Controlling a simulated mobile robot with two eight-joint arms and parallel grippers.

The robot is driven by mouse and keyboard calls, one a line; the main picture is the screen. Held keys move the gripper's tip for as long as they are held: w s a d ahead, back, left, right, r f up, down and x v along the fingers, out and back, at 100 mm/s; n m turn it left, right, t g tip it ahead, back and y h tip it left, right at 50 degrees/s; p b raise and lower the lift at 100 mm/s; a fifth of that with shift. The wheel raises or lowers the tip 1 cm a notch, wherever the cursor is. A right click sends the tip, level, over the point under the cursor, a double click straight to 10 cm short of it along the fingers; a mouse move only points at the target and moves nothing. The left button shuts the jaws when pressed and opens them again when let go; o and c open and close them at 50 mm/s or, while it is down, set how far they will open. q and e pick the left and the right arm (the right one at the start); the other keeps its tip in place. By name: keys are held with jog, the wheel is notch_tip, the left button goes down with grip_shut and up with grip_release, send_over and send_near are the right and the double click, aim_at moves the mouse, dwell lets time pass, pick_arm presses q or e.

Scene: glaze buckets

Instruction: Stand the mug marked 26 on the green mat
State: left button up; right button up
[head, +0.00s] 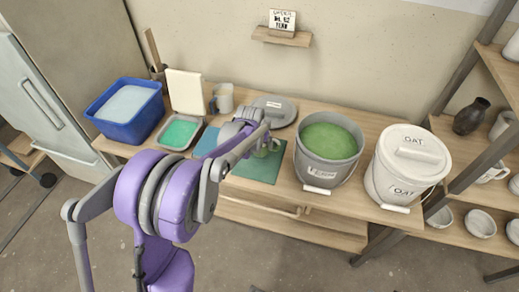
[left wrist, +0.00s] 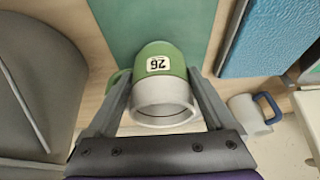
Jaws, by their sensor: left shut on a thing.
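The mug marked 26 (left wrist: 160,65) is green with a pale grey band and rim. In the left wrist view its rim end faces the camera, its label reads upside down and its handle is at the left. My left gripper (left wrist: 163,98) is shut on it, one finger on each side. In the head view the gripper (head: 257,140) largely hides the mug, by the back part of the green mat (head: 258,170). The mat also shows beyond the mug in the left wrist view (left wrist: 190,22). I cannot tell whether mug and mat touch. My right gripper is not in view.
A grey bucket of green glaze (head: 312,165) stands right of the mat, and a white lidded bucket (head: 380,185) beyond it. A grey lid (head: 283,113) lies behind. A blue mat (head: 206,143), a glaze tray (head: 168,146), a blue tub (head: 130,130) and another mug (head: 225,98) are left.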

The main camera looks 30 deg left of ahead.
pick_arm(q)
jog(key=shift+f, duration=1.4)
jog(key=shift+f+b, duration=0.1)
jog(key=shift+b, duration=0.2)
jog(key=o, duration=1.4)
jog(key=shift+o, duration=0.2)
jog(key=shift+s+r, duration=0.1)
jog(key=shift+r, duration=0.3)
jog(key=p+v, duration=0.2)
jog(key=v, duration=0.9)
jog(key=s+d+m, duration=0.1)
jog(key=s+d, duration=0.3)
jog(key=s, duration=0.4)
jog(key=s+d+f+m, duration=0.1)
jog(key=s+d, duration=0.4)
jog(key=s, duration=0.4)
jog(key=s+d+h, duration=0.1)
jog(key=s+d, duration=0.3)
jog(key=s, duration=0.4)
jog(key=shift+s+d+f+m+t, duration=0.3)
jog(key=shift+s+d+f+m, duration=0.05)
jog(key=shift+f+m, duration=0.05)
